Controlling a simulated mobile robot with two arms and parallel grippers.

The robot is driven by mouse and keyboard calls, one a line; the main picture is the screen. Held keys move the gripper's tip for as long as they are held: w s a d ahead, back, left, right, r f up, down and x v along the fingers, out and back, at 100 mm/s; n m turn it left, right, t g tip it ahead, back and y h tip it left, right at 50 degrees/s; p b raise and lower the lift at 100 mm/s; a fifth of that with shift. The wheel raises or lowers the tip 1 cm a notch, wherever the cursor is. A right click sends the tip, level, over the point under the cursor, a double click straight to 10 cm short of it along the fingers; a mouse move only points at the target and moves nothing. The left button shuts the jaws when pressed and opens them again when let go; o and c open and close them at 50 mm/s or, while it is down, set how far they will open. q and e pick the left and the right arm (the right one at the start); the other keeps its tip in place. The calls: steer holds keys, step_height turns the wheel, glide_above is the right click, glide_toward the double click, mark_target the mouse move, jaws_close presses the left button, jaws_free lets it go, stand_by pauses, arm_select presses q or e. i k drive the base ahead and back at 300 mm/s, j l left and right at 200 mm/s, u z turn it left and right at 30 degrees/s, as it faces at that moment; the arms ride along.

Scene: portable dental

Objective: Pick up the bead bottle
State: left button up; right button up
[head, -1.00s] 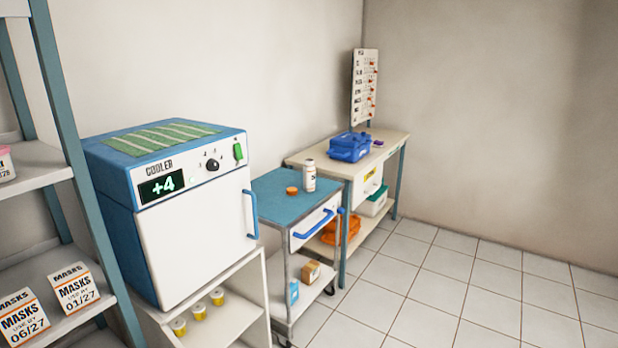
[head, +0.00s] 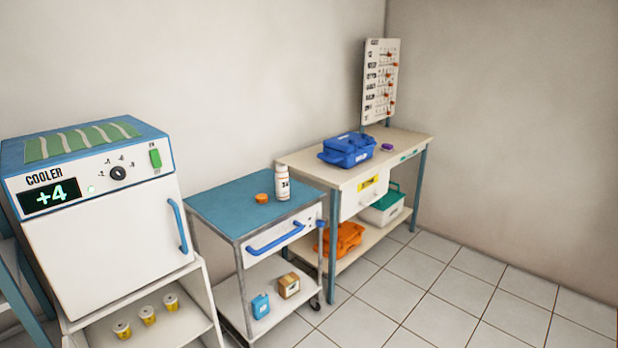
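A white bottle (head: 282,183) with dark print and an orange band near its base stands upright on the blue top of a wheeled cart (head: 225,203). It looks like the bead bottle, but its contents cannot be seen. An orange cap (head: 262,198) lies on the cart top just left of the bottle, apart from it. Neither of my grippers is in the head view.
A cooler (head: 105,230) reading +4 stands left of the cart. A bench (head: 310,166) on the right holds a blue case (head: 346,149) and a small purple item (head: 387,147). The cart's lower shelf holds a blue container (head: 261,305) and a brown box (head: 289,285). The tiled floor (head: 440,290) at right is clear.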

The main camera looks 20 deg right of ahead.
mark_target(281, 175)
steer(key=i+l+u, duration=0.1)
steer(key=i+l, duration=0.35)
steer(key=l, duration=0.15)
steer(key=i+l, duration=0.45)
steer(key=l, duration=0.15)
steer(key=u, duration=0.05)
